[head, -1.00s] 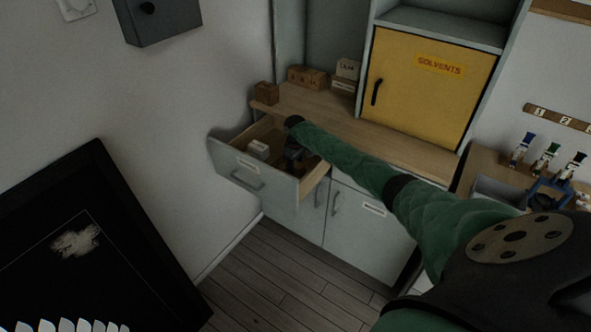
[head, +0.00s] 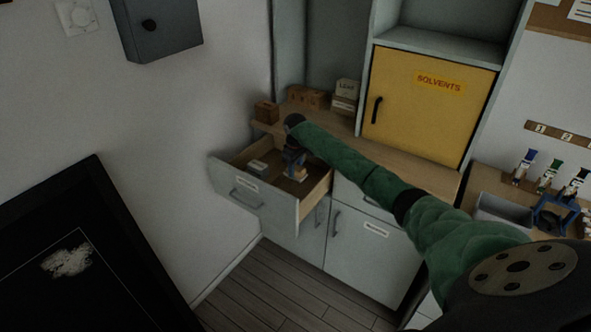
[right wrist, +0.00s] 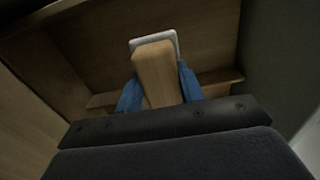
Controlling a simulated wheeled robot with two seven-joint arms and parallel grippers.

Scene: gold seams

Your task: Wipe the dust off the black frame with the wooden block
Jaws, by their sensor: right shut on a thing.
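The black frame (head: 110,230) leans at the lower left of the head view, with a pale patch of dust (head: 68,260) on its dark face. My right gripper (head: 296,169) reaches down into the open drawer (head: 262,207). In the right wrist view its blue fingers (right wrist: 158,92) are shut on the wooden block (right wrist: 154,72), one on each side. The block has a pale pad (right wrist: 172,42) at its far end. In the head view the block (head: 300,175) shows small below the fingers, inside the drawer. Whether it touches the drawer floor I cannot tell. My left gripper is not in view.
Another small pale block (head: 257,168) lies in the drawer's left part. The drawer walls surround my gripper. Small boxes (head: 308,97) stand on the counter behind, beside a yellow solvents cabinet (head: 425,95). Floor (head: 270,285) is clear between frame and cabinets.

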